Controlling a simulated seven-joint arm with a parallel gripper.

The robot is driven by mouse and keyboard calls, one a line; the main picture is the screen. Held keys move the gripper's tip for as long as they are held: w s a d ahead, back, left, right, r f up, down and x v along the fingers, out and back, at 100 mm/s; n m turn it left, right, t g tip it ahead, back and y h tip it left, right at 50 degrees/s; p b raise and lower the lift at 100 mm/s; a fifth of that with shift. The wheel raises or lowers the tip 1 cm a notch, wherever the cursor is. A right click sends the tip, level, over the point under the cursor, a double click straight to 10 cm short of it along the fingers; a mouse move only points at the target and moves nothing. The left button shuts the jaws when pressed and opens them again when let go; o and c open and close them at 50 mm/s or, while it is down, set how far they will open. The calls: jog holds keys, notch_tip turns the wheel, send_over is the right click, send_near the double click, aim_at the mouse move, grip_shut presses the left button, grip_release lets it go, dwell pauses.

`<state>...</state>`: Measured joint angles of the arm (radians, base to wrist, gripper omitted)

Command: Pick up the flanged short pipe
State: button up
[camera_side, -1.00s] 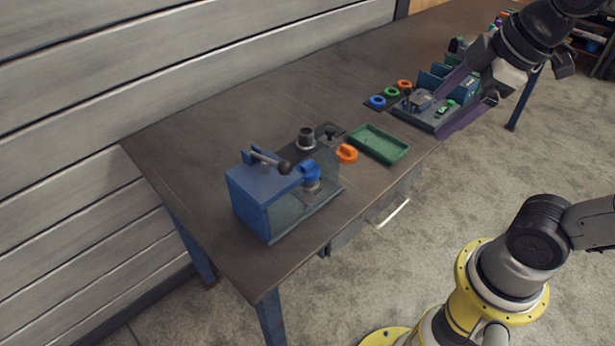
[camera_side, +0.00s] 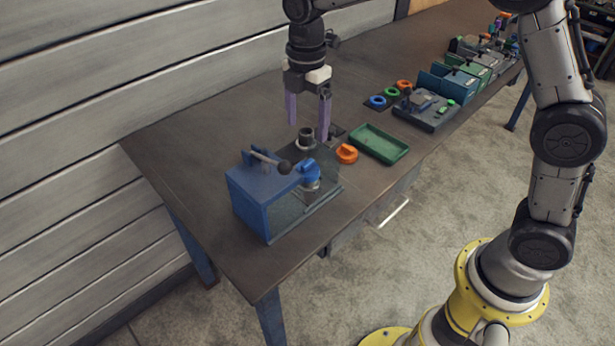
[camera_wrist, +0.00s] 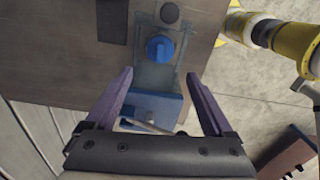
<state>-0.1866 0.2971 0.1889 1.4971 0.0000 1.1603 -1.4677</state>
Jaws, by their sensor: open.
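The flanged short pipe (camera_side: 305,137) appears as a small dark upright cylinder with a lighter flange at its base, behind the clear-walled part of the blue fixture (camera_side: 250,200). My gripper (camera_side: 308,122) points down with two purple fingers, open and empty. In the side view the fingers appear above and to either side of the pipe, apart from it. In the wrist view my gripper (camera_wrist: 160,78) is open over the blue fixture (camera_wrist: 155,108). A dark round thing (camera_wrist: 170,12) shows near the top edge there; I cannot tell if it is the pipe.
The fixture has a black-knobbed lever (camera_side: 284,167) and a blue knob (camera_side: 308,167). An orange knob (camera_side: 347,153) and green tray (camera_side: 380,144) lie right of the pipe. Coloured rings (camera_side: 391,92) and other fixtures (camera_side: 425,108) stand farther back. The left table end is clear.

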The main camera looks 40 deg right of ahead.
aim_at(307, 162)
notch_tip(307, 162, down, 13)
jog(key=shift+d+r, duration=0.1)
dwell(0.5)
jog(key=shift+c, duration=0.2)
jog(key=c, duration=1.2)
